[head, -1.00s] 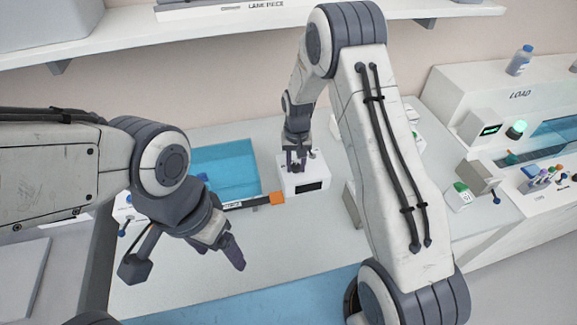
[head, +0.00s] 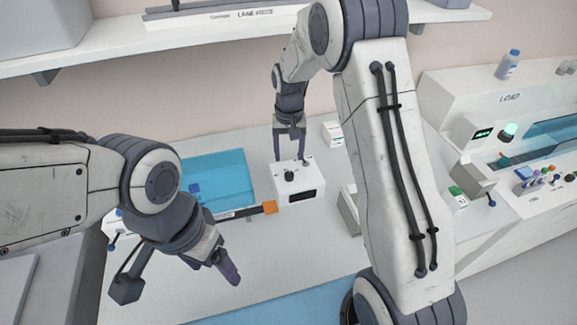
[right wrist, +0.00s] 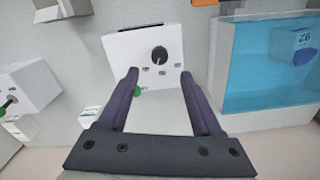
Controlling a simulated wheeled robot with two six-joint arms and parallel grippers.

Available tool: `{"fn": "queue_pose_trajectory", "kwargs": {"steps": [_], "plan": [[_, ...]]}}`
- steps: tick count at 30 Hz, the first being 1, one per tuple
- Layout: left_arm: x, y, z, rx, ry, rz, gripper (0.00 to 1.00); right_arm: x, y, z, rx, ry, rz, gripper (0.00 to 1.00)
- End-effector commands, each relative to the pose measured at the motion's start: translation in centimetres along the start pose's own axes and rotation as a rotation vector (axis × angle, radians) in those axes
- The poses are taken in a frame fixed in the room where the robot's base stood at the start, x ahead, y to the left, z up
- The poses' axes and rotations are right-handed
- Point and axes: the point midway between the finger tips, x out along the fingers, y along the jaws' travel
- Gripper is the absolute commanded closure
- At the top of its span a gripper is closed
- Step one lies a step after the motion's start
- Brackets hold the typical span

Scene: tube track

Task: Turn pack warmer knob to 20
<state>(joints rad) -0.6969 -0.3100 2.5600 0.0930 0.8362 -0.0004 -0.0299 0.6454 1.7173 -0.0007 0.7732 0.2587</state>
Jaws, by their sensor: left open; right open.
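The pack warmer (head: 313,184) is a small white box with a dark display on its front, standing mid-bench. Its round black knob (head: 289,176) sits on top; the knob also shows in the right wrist view (right wrist: 160,53), with small marks around it too blurred to read. My right gripper (head: 290,157) is open and empty, raised above and behind the knob and apart from it. In the right wrist view its fingers (right wrist: 159,74) point toward the knob, which lies between their lines. My left gripper (head: 230,272) is open and empty at the front left, away from the warmer.
A blue water bath (head: 222,172) lies left of the warmer, with a blue block (right wrist: 303,45) in it. An orange-ended strip (head: 269,207) lies in front. A grey-sided box (head: 350,209) stands to the right. A shelf (head: 250,22) runs above.

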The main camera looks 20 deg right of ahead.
Motion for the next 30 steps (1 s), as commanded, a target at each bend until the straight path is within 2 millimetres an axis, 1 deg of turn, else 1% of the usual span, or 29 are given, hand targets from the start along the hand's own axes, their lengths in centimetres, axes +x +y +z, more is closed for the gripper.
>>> {"fn": "queue_pose_trajectory", "kwargs": {"steps": [1,3,6,16,18,20,23,24,27,30], "plan": [[0.2,0.0,0.0,0.000,0.000,0.000,0.23,-0.7,-0.1,-0.1,0.000,0.005,-0.001,0.33],[0.3,0.0,0.0,0.000,0.000,0.000,0.23,-1.6,-0.1,-0.1,0.000,0.005,-0.001,0.33],[0.4,0.0,0.0,0.000,0.000,0.000,0.23,-2.3,-0.1,-0.1,0.000,0.003,-0.001,0.33],[0.3,0.0,0.0,0.000,0.000,0.000,0.23,-2.6,0.0,-0.1,0.001,0.001,-0.001,0.33],[-0.1,0.0,0.0,0.000,0.000,0.000,0.23,-2.7,0.2,-0.1,0.046,-0.010,-0.012,0.33],[-1.1,0.1,-0.1,0.000,0.000,0.000,0.23,-2.8,0.7,0.0,0.164,-0.036,-0.039,0.33],[-3.2,0.2,-0.2,-0.001,0.000,0.000,0.23,-2.8,2.1,0.0,0.505,-0.115,-0.112,0.33],[-4.1,0.3,-0.2,-0.001,0.000,0.000,0.23,-2.8,2.6,-0.1,0.658,-0.152,-0.142,0.33],[-5.6,0.4,-0.3,-0.002,0.000,0.000,0.23,-2.6,3.6,-0.4,1.001,-0.241,-0.206,0.33],[-6.4,0.5,-0.3,-0.002,0.000,0.000,0.23,-2.3,4.3,-0.7,1.232,-0.306,-0.244,0.33]]}}
